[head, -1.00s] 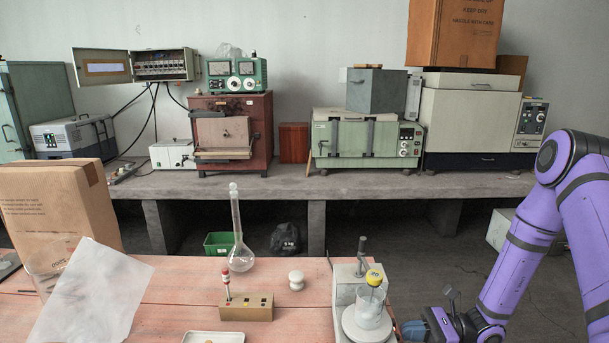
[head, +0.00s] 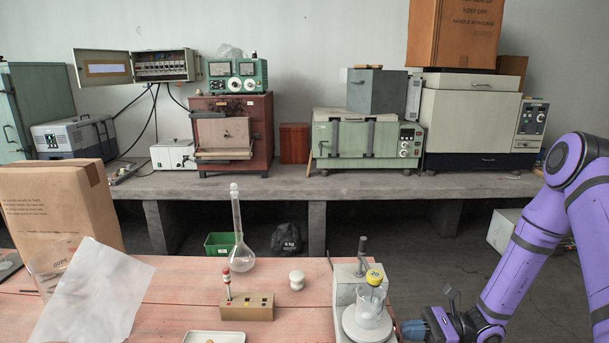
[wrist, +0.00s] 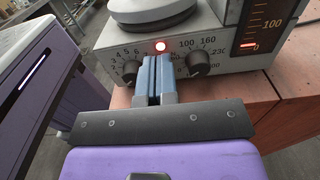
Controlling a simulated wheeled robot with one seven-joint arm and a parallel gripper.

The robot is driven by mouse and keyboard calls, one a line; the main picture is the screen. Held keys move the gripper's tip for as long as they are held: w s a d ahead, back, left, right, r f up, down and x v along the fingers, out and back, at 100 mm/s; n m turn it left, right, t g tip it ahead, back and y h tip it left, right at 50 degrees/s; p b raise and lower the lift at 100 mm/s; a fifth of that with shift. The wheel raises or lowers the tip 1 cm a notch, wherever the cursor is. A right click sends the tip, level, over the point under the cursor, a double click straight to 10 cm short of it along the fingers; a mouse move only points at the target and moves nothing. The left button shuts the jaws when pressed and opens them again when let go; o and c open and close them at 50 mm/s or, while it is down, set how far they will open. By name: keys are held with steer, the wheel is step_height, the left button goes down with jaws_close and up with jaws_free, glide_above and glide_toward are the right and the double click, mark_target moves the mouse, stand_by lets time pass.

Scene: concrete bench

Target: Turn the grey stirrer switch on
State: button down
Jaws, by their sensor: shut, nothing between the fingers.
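The grey stirrer (head: 345,287) stands at the right end of the pink-topped bench, with a round plate on top. In the wrist view, its front panel (wrist: 222,57) has a left dial (wrist: 131,73), a right dial (wrist: 198,63) and a lit red lamp (wrist: 161,46) between them. My gripper (wrist: 158,58) is shut and empty, its blue fingertips at the panel just below the lamp, between the dials. No separate switch shows; the fingers hide that part of the panel. I cannot tell if they touch it. In the head view, my gripper (head: 411,328) is right of the stirrer.
A glass beaker (head: 368,314) stands on the stirrer plate, with a yellow-topped item above it. A wooden block (head: 247,309), a white knob-shaped piece (head: 296,281), a long-necked flask (head: 240,258) and a white tray (head: 213,337) are to the left. Floor is free right of the bench.

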steer(key=shift+w+a+r, duration=0.15)
steer(key=shift+a+r, duration=0.05)
steer(key=shift+a, duration=0.35)
steer(key=shift+w+r, duration=0.1)
steer(key=shift+r, duration=0.1)
steer(key=shift+d, duration=3.05)
steer(key=s+r+n+t+h, duration=0.1)
steer(key=s+r+n+h, duration=0.5)
steer(key=r, duration=0.6)
steer(key=s+r+n+t+h, duration=0.2)
steer(key=s+r+n+h, duration=0.4)
steer(key=r, duration=0.6)
steer(key=s+r+n+t+h, duration=0.2)
steer(key=s+r+n+h, duration=0.4)
steer(key=s+r, duration=0.3)
steer(key=shift+s+d+r, duration=0.15)
steer(key=shift+d+r, duration=0.15)
steer(key=shift+r, duration=1.55)
